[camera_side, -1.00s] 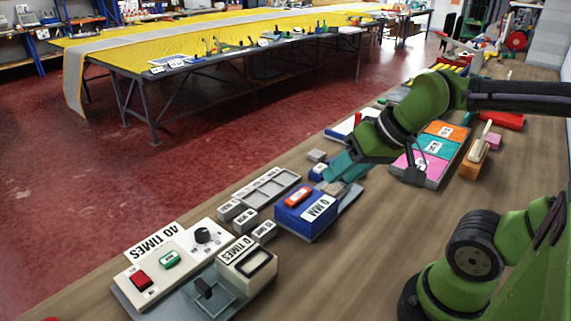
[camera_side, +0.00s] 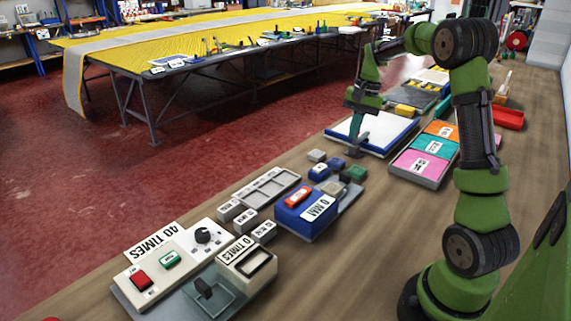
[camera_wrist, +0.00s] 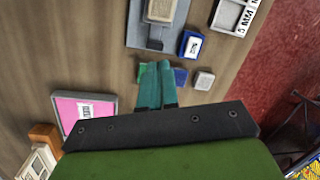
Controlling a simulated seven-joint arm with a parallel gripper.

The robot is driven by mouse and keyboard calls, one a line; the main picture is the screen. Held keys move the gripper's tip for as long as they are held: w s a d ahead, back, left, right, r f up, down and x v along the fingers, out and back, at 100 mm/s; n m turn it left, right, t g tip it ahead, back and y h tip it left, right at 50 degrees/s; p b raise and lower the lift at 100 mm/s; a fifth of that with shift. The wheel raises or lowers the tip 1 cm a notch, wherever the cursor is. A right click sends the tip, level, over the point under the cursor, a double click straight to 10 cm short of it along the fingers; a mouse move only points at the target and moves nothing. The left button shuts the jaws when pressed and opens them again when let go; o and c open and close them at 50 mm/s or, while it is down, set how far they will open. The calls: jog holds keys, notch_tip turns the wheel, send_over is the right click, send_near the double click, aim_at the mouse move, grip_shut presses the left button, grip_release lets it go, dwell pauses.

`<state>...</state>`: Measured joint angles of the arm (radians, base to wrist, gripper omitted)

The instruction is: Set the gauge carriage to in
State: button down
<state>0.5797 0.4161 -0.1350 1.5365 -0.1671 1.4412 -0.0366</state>
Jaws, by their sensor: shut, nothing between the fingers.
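The gauge, a blue box (camera_side: 290,217) with a red button and a label that seems to read 0 MM, sits on a grey base plate (camera_side: 348,200). A small beige-grey block (camera_side: 333,187), which looks like its carriage, sits on the plate beside the box. In the wrist view a beige block (camera_wrist: 160,9) lies on the grey plate (camera_wrist: 136,30), cut by the top edge. My gripper (camera_side: 357,142) is shut and empty, raised beyond the plate. Its teal fingertips (camera_wrist: 155,64) also show in the wrist view. No in mark is readable.
Small blocks lie near the plate: green (camera_side: 355,173), labelled blue (camera_side: 318,172) and grey (camera_side: 317,155). A tray with pink, teal and orange sections (camera_side: 405,176) and a white-blue tray (camera_side: 385,135) stand behind. A counter panel (camera_side: 170,263) is front left.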

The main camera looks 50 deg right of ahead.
aim_at(330, 191)
jog(key=shift+d+f+m+g+y, duration=0.6)
jog(key=shift+d+f+m+y, duration=1.2)
jog(key=shift+d, duration=3.6)
jog(key=shift+m+h, duration=0.4)
jog(key=shift+m, duration=0.1)
jog(key=x, duration=0.9)
jog(key=shift+w+f, duration=0.35)
jog(key=a, duration=0.3)
jog(key=shift+f, duration=0.15)
jog(key=shift+a, duration=0.55)
jog(key=a, duration=1.1)
jog(key=shift+d+f, duration=0.1)
